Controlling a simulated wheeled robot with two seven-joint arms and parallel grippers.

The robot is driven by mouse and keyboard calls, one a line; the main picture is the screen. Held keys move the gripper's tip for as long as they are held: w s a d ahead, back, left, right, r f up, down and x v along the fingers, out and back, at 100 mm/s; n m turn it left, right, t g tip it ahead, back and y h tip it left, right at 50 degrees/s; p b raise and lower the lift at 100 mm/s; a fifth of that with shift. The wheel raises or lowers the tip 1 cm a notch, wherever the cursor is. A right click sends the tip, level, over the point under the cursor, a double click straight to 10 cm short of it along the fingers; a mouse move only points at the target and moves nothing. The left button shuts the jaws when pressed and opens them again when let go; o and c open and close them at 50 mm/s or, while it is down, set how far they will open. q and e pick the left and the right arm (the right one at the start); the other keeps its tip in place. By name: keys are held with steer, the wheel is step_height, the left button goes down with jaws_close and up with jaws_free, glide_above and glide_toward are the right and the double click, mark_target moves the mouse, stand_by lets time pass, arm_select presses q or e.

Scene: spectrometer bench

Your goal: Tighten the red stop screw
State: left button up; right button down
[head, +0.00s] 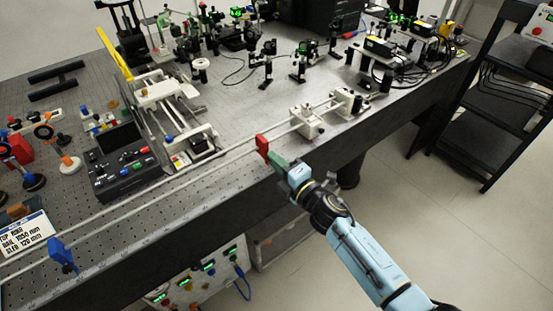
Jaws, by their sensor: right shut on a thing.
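The red stop (262,146) stands upright on the long rail near the front edge of the bench. My right gripper (279,161) comes in from the lower right and is shut at the front side of the red stop. A green part shows between my wrist and the stop. The screw itself is hidden by the jaws, and its turn cannot be seen. My left gripper is not in view.
A blue stop (62,255) sits on the same rail at the lower left. White carriages (306,122) stand on the rail to the right of the red stop. A black control box (124,166) and optics crowd the bench behind. A black cart (470,120) stands at the right.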

steer(key=shift+m+p, duration=0.55)
steer(key=shift+m, duration=1.55)
steer(key=shift+f, duration=0.1)
steer(key=c, duration=1.4)
jaws_free()
steer(key=shift+s, duration=0.1)
steer(key=v, duration=1.3)
steer(key=shift+s+d+p, duration=0.1)
steer(key=shift+d+p, duration=0.05)
steer(key=shift+p, duration=0.25)
